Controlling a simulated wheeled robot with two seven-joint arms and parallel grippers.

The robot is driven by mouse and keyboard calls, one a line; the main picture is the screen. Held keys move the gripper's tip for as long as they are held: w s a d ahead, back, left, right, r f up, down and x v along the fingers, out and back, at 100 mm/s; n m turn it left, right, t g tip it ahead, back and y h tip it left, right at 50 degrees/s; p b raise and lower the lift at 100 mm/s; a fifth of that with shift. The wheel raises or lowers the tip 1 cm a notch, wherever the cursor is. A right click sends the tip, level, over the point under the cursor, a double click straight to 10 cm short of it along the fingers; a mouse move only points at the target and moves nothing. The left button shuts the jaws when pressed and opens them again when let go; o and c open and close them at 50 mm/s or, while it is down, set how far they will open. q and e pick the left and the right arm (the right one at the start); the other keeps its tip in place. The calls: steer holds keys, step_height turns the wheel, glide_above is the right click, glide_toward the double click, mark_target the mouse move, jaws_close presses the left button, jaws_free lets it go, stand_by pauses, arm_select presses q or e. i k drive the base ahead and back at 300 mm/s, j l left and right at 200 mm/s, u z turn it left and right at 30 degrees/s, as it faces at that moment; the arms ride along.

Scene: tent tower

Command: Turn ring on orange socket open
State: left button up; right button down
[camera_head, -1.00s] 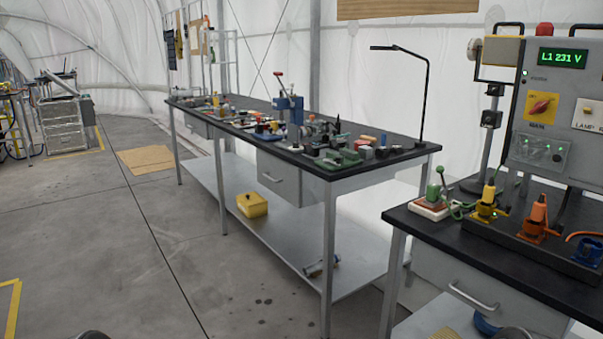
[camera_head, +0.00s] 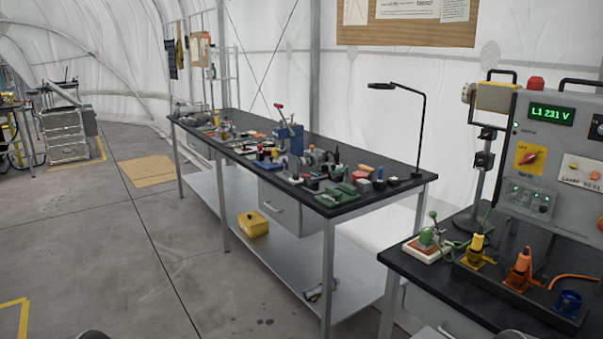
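The orange socket (camera_head: 519,272) stands on the dark strip at the front of the right-hand bench, with an orange plug upright in it. Its ring is too small to tell how it is turned. A yellow socket (camera_head: 476,252) stands to its left and a blue socket (camera_head: 568,304) to its right. An orange cable (camera_head: 575,277) lies behind the blue one.
The control panel (camera_head: 545,150) reads "L1 231 V" and stands behind the sockets. A green device on a white base (camera_head: 428,246) sits at the bench's left. A long workbench (camera_head: 345,205) with many tools stands further left. The concrete floor (camera_head: 100,250) is clear.

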mark_target(523, 280)
steer(key=z, duration=1.3)
steer(key=i+l, duration=0.2)
steer(key=i, duration=0.25)
steer(key=i+l, duration=0.15)
steer(key=i, duration=0.25)
steer(key=u, duration=0.9)
